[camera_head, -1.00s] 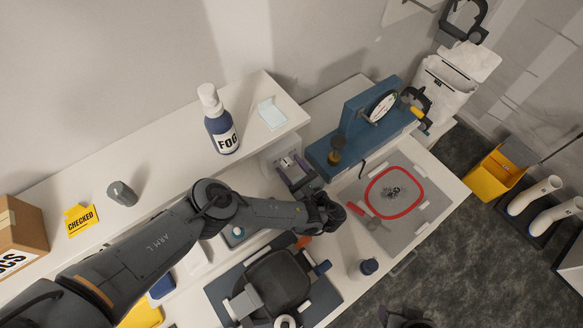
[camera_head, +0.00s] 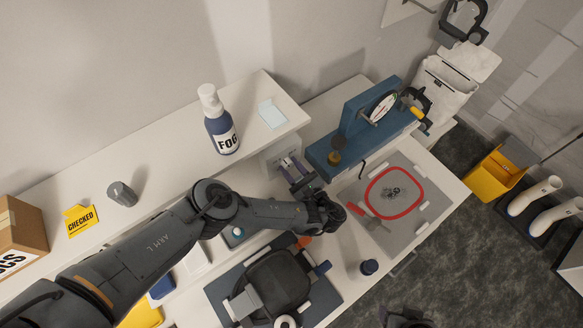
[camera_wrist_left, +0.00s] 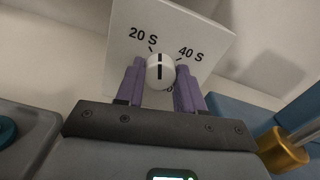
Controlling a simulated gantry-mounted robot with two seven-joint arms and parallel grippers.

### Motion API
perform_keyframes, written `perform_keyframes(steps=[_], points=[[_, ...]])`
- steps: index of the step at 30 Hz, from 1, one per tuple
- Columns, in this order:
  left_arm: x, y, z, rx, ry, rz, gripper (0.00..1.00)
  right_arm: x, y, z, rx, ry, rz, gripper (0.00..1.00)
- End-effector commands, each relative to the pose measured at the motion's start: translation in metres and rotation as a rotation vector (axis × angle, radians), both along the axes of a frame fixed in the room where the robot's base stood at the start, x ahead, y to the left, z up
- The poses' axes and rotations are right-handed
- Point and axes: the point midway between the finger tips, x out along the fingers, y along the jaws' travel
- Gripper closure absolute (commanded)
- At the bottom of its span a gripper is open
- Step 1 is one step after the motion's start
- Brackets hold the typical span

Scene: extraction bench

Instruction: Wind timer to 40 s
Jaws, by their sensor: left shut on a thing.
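The timer is a white box (camera_head: 270,162) under the raised shelf's right end. In the left wrist view its white face (camera_wrist_left: 203,28) reads "20 S" at the left and "40 S" at the right; a third label below is mostly hidden. The round white knob (camera_wrist_left: 160,70) has a black line standing nearly upright, between the 20 S and 40 S marks. My left gripper (camera_head: 288,166) is at the timer's front. Its purple fingers (camera_wrist_left: 160,82) are shut on the knob, one on each side.
A blue stand with a dial gauge (camera_head: 358,125) is close to the right of my left gripper. A dark bottle labelled FOG (camera_head: 222,130) stands on the shelf above. A grey mat with a red ring (camera_head: 395,190) lies to the right, and a black device (camera_head: 275,285) sits below my arm.

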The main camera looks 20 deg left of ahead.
Motion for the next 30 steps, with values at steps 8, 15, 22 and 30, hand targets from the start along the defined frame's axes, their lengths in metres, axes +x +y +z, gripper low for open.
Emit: perform_keyframes(steps=[8, 15, 22, 30], points=[[-0.0002, -0.0002, -0.0002, 0.0, 0.0, 0.0, 0.93, 0.0, 0.0005, 0.0, 0.002, 0.0, -0.001, 0.37], [-0.0002, -0.0002, -0.0002, 0.0, 0.0, 0.0, 0.93, 0.0, 0.0003, 0.0, 0.001, 0.0, -0.001, 0.37], [-0.0002, -0.0002, -0.0002, 0.0, 0.0, 0.0, 0.56, -0.0001, -0.0011, -0.0003, -0.005, 0.0, 0.004, 0.37], [-0.0002, -0.0001, -0.0001, 0.0, 0.0, 0.0, 0.37, -0.0001, -0.0019, -0.0003, -0.008, 0.0, 0.005, 0.37]])
